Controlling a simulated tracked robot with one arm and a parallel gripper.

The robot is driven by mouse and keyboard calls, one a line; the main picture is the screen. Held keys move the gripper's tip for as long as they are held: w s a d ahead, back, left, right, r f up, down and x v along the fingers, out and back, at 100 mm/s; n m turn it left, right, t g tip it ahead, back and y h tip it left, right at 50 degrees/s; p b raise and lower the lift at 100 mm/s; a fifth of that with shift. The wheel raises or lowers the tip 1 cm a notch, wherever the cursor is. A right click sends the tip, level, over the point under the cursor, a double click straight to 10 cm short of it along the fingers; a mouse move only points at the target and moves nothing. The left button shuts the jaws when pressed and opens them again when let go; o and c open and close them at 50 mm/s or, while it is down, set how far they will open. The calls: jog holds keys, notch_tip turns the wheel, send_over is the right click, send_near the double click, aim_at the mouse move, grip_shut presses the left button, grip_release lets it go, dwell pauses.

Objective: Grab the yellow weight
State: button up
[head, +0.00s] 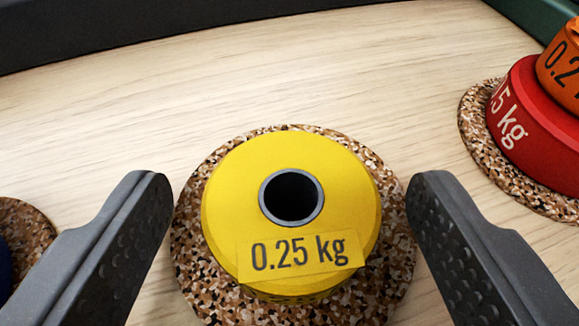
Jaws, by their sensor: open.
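The yellow weight (235,185) is a round disc with a grey-rimmed dark hole in its middle and a yellow label reading "0.25 kg". It lies on a speckled cork-like round mat (190,245) in the middle of the head view. My gripper (290,195) is open, with one dark grey finger to the left of the weight and the other to the right. There is a visible gap between each finger and the weight's side. The fingers' height relative to the weight is hard to tell.
At the right, a red weight (532,125) with an orange weight (562,75) on top stands on another speckled mat (475,130). At the left edge, a third mat (22,235) carries something dark blue, mostly cut off. Dark edges border the wooden surface (330,70) at the back.

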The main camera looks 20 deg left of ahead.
jog(key=c, duration=1.2)
jog(key=shift+c, duration=0.2)
